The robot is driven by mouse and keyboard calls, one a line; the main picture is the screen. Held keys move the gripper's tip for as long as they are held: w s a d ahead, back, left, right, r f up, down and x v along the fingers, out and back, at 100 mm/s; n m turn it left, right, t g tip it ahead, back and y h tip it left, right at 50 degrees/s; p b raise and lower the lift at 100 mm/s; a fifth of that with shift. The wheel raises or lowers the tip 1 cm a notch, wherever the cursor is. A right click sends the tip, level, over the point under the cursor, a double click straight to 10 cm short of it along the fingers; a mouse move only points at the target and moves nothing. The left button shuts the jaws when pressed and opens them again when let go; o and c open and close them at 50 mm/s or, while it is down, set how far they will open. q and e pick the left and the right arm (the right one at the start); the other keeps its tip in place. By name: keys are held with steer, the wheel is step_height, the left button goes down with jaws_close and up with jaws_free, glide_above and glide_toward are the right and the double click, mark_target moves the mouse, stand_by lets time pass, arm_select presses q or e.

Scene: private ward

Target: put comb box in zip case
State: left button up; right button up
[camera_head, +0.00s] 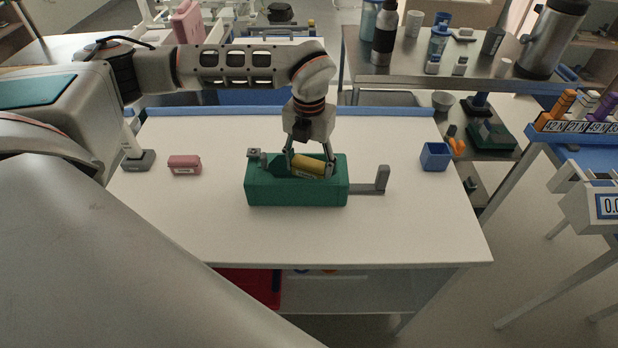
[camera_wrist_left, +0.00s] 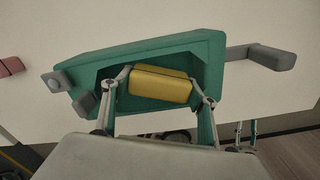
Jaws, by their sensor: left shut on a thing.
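A yellow box (camera_head: 308,168), which looks like the comb box, is between the fingers of my left gripper (camera_head: 310,161). In the left wrist view the yellow box (camera_wrist_left: 160,85) has a fingertip at each end. It is at the opening of a green case (camera_head: 297,193), which looks like the zip case, on the white table. The green case (camera_wrist_left: 207,58) has an open recess and a grey handle-like part (camera_head: 381,180) on its right. Whether the yellow box touches the recess floor is hidden. My right gripper is not in view.
A small pink box (camera_head: 184,165) and a grey-based item (camera_head: 138,160) stand left of the case. A blue cup (camera_head: 435,156) stands at the right of the white table (camera_head: 400,235). The table front is clear. A blue rim runs along the back.

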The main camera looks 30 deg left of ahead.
mark_target(309, 162)
arm_select(q)
steer(key=shift+f, duration=2.4)
steer(key=shift+f, duration=0.15)
steer(key=o, duration=0.8)
step_height(309, 162, up, 12)
steer(key=shift+r, duration=0.15)
steer(key=shift+d, duration=0.1)
